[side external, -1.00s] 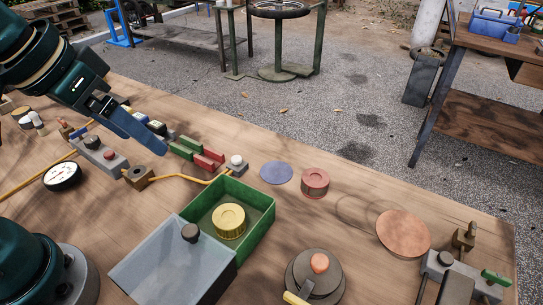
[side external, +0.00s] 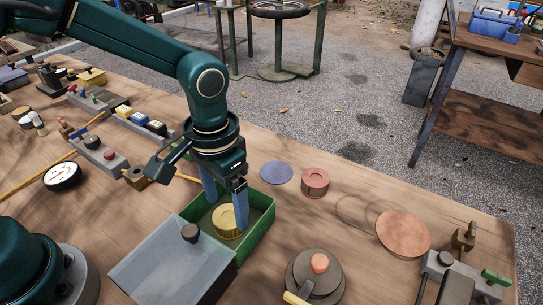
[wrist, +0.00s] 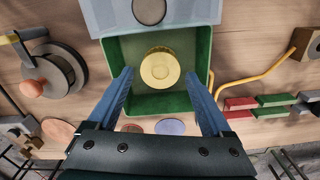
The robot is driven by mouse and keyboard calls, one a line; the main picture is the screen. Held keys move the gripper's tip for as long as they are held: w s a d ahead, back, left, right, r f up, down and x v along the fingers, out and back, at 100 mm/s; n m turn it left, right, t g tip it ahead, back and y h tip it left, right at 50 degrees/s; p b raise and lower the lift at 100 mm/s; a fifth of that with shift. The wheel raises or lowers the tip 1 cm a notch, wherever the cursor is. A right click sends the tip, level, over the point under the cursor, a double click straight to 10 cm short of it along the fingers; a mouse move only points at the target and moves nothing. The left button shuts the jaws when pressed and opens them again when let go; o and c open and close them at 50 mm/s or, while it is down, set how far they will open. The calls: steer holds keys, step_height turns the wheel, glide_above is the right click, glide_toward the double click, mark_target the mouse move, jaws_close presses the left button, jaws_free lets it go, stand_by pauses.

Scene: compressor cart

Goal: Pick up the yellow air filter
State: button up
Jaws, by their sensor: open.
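The yellow air filter (side external: 226,221) is a short round piece lying in the open part of a green box (side external: 262,222). It also shows in the wrist view (wrist: 160,68), near the middle of the green box floor. My gripper (side external: 225,213) points down over the box with its blue fingers spread. In the wrist view the open fingers (wrist: 162,75) stand left and right of the filter, with gaps on both sides. In the side view one finger partly covers the filter's right edge. The gripper holds nothing.
A grey lid with a dark knob (side external: 160,262) covers the box's near-left part. A red round piece (side external: 315,182), a purple disc (side external: 276,172) and a copper disc (side external: 403,232) lie to the right. A round grey device with an orange knob (side external: 318,275) stands in front.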

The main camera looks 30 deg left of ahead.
mark_target(228, 217)
steer(key=shift+f, duration=1.85)
